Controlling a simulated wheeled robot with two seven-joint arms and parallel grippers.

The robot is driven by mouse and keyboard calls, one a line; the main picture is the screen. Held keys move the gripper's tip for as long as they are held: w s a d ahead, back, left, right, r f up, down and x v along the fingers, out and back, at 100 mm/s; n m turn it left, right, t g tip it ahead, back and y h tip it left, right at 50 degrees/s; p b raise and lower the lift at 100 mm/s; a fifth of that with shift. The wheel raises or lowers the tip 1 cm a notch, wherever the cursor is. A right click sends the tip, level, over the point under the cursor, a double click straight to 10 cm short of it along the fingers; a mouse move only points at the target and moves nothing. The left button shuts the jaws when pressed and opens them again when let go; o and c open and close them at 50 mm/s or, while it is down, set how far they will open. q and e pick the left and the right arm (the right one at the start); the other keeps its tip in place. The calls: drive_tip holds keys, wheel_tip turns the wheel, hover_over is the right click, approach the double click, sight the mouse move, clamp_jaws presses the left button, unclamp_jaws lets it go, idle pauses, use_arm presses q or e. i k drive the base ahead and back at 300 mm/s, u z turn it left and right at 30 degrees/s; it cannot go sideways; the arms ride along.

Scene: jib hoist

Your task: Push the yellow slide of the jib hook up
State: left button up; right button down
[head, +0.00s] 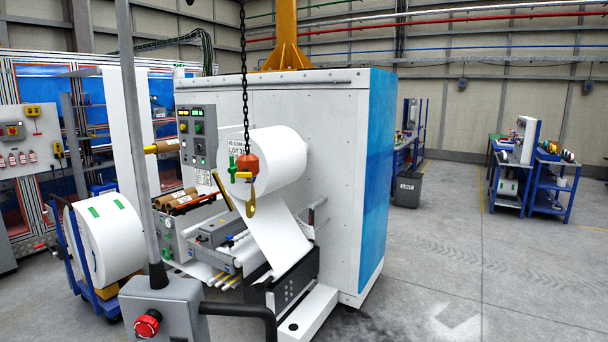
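The jib hook (250,206) is a small yellow-gold hook. It hangs from a dark chain (243,70) below a red-orange block (247,164), in front of the white roll on the machine. A small yellow part (243,175) shows at the bottom of the block. It is too small to tell whether this is the slide or what position it is in. Neither of my grippers is in view.
A white roll (277,160) sits on the machine behind the hook, with a control panel (198,136) to its left. A grey post (137,140) and box with a red button (147,324) stand in the left foreground.

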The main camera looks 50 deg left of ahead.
sight(245, 174)
drive_tip(key=u, duration=0.15)
drive_tip(key=i, duration=0.8)
drive_tip(key=u, duration=1.4)
drive_tip(key=i, duration=1.4)
drive_tip(key=u, duration=0.45)
